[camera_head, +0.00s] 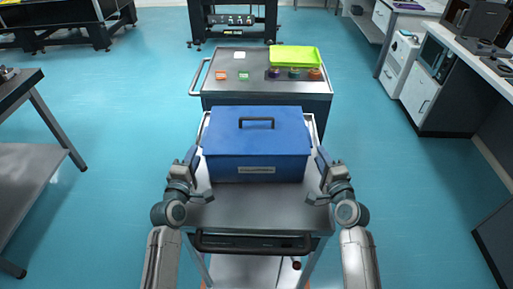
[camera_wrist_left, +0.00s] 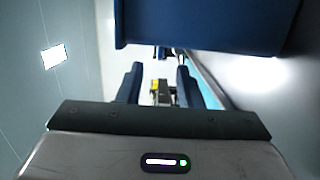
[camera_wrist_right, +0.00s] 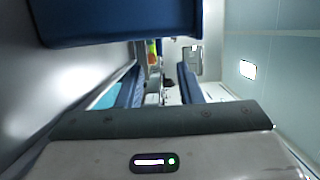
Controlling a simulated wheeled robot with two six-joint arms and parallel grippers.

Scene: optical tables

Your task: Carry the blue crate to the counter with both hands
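The blue crate (camera_head: 257,158) sits level on a grey cart (camera_head: 258,212) in front of me, with a dark handle on its closed lid and a label on its near side. My left gripper (camera_head: 191,157) is beside the crate's left side, and my right gripper (camera_head: 321,158) is beside its right side. In the left wrist view the crate (camera_wrist_left: 205,22) fills the top, above two separated fingers (camera_wrist_left: 159,85) with nothing between them. In the right wrist view the crate (camera_wrist_right: 115,20) is likewise above separated, empty fingers (camera_wrist_right: 160,85). Contact with the crate cannot be told.
A second cart (camera_head: 266,93) with a green tray (camera_head: 292,57) and small items stands just beyond. A counter (camera_head: 478,66) with a microwave (camera_head: 437,58) runs along the right. A dark table (camera_head: 20,88) is at left. Blue floor is open on both sides.

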